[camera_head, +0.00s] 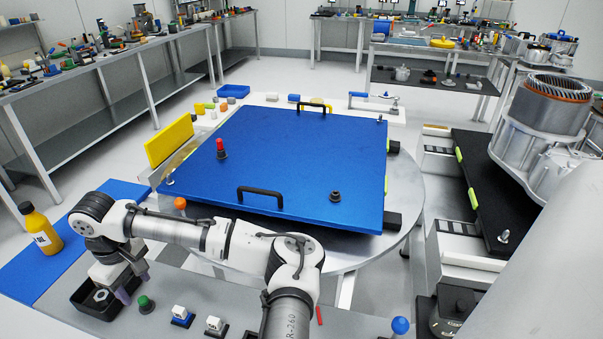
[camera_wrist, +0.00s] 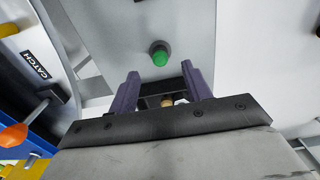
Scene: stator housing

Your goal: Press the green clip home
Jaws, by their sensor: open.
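A green round-topped piece (camera_head: 145,303) stands on the grey bench just right of my gripper (camera_head: 126,289) in the head view. It also shows in the wrist view as a green cap (camera_wrist: 159,57), beyond my fingertips and apart from them. Lime-green pieces (camera_head: 473,198) sit along the black bed beside the stator housing (camera_head: 549,113) at the right; I cannot tell which green piece is the clip. My gripper is low over a small black tray (camera_head: 84,309). In the wrist view its purple fingers (camera_wrist: 161,80) are spread, with a small tan part (camera_wrist: 167,101) visible between them.
A large blue plate (camera_head: 290,160) with black handles covers the round table (camera_head: 408,195). A yellow bottle (camera_head: 40,228) stands at the left on a blue mat (camera_head: 30,277). A blue knob (camera_head: 400,326) stands at front right.

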